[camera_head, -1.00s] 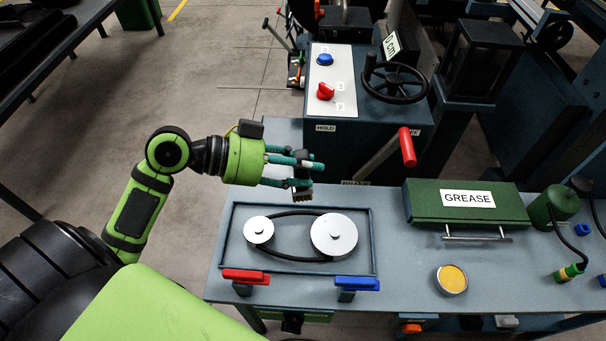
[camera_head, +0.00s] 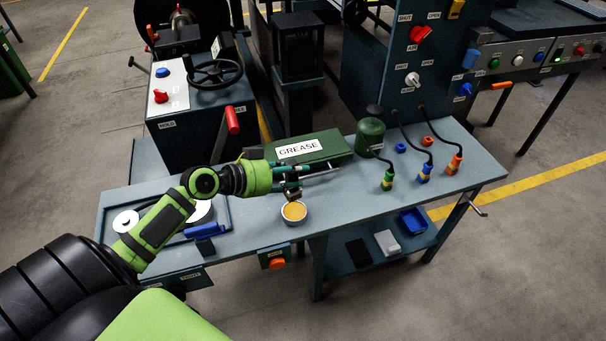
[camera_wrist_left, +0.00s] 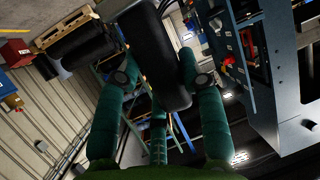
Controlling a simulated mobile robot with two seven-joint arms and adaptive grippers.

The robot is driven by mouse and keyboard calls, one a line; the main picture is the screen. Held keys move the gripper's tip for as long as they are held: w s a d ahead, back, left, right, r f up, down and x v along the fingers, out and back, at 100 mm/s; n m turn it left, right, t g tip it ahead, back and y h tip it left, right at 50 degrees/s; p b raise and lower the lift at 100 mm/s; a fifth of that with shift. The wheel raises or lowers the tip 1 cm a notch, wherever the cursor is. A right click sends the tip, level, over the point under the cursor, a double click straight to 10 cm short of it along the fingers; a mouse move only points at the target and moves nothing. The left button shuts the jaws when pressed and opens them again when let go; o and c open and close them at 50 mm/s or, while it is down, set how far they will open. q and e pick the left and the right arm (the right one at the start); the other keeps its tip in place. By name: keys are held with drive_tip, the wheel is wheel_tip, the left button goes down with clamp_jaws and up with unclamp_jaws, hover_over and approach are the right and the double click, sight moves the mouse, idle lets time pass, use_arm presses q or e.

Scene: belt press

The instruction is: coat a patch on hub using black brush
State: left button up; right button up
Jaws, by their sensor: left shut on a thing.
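My left gripper (camera_head: 291,178) is shut on the black brush (camera_head: 292,193). The gripper and brush are over or just above the round tin of yellow grease (camera_head: 294,212); I cannot tell whether the bristles touch it. In the left wrist view the brush's black body (camera_wrist_left: 158,55) sits between the teal fingers (camera_wrist_left: 157,75). Two white round hubs lie in the framed tray at the left of the bench: the small one (camera_head: 125,221) shows, and the large one (camera_head: 203,211) is partly hidden behind my left arm. My right gripper is not in view.
A blue handle (camera_head: 204,231) is at the tray's front edge. A green canister (camera_head: 370,137) and several coloured hose connectors stand to the right.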

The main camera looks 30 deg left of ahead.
sight(287, 195)
use_arm(q)
drive_tip(key=shift+w+d+f, duration=0.15)
drive_tip(key=shift+w, duration=0.05)
drive_tip(key=shift+f, duration=0.15)
drive_tip(key=shift+a+f+b, duration=0.25)
drive_tip(key=shift+f+b, duration=0.3)
drive_tip(key=shift+f, duration=0.05)
drive_tip(key=shift+f+b, duration=0.3)
drive_tip(key=shift+f, duration=0.1)
wheel_tip(287, 195, down, 3)
drive_tip(key=shift+r+b, duration=0.2)
drive_tip(key=shift+b, duration=0.8)
drive_tip(key=shift+f+b, duration=0.35)
drive_tip(key=shift+f, duration=0.2)
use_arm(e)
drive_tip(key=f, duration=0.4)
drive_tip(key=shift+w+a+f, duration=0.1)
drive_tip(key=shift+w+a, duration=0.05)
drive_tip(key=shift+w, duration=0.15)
use_arm(q)
drive_tip(key=shift+d, duration=0.1)
drive_tip(key=shift+s+f+b, duration=0.1)
drive_tip(key=shift+f+b, duration=0.65)
drive_tip(key=shift+b, duration=0.05)
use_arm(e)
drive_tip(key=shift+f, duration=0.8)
